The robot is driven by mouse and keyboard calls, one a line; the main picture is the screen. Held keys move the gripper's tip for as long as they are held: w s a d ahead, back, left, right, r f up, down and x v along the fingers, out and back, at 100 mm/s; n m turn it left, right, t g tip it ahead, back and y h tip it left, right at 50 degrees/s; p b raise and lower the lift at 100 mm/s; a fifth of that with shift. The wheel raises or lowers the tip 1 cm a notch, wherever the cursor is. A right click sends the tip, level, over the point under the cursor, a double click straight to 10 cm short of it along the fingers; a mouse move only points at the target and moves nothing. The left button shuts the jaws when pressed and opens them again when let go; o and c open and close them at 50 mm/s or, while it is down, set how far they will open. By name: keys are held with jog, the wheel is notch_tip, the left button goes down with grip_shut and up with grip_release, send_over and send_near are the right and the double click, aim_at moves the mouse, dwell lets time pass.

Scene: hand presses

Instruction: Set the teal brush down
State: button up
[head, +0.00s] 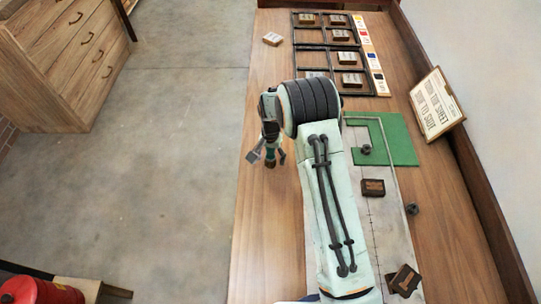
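My gripper (268,156) points down over the left part of the wooden table, near its left edge. Its two grey fingers are spread apart. Between them is a small upright thing with a dark teal upper part and a brown lower end, which looks like the teal brush (270,159). Gaps seem to show between it and the fingers. The gripper body hides its top, and I cannot tell whether its lower end touches the table.
Black-framed compartments (310,54) holding several wooden blocks stand at the far end. A loose block (272,39) lies left of them. A green mat (398,139), a dark block (373,188) and a tilted block (405,280) lie right of my arm. A sign (437,104) leans right. Bare tabletop (268,215) lies nearer.

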jog(key=shift+r, duration=0.1)
notch_tip(320, 180, up, 12)
jog(key=shift+f, duration=0.15)
jog(key=shift+s+d+r, duration=0.15)
jog(key=shift+s+r, duration=0.05)
jog(key=shift+r, duration=0.3)
jog(key=s+d+r+n, duration=0.2)
jog(key=s+d+r, duration=0.4)
jog(key=s+r, duration=0.5)
jog(key=s+d+n, duration=0.2)
jog(key=s+d, duration=0.1)
jog(key=s, duration=1.6)
jog(key=shift+f+y, duration=0.15)
jog(key=shift+y, duration=0.25)
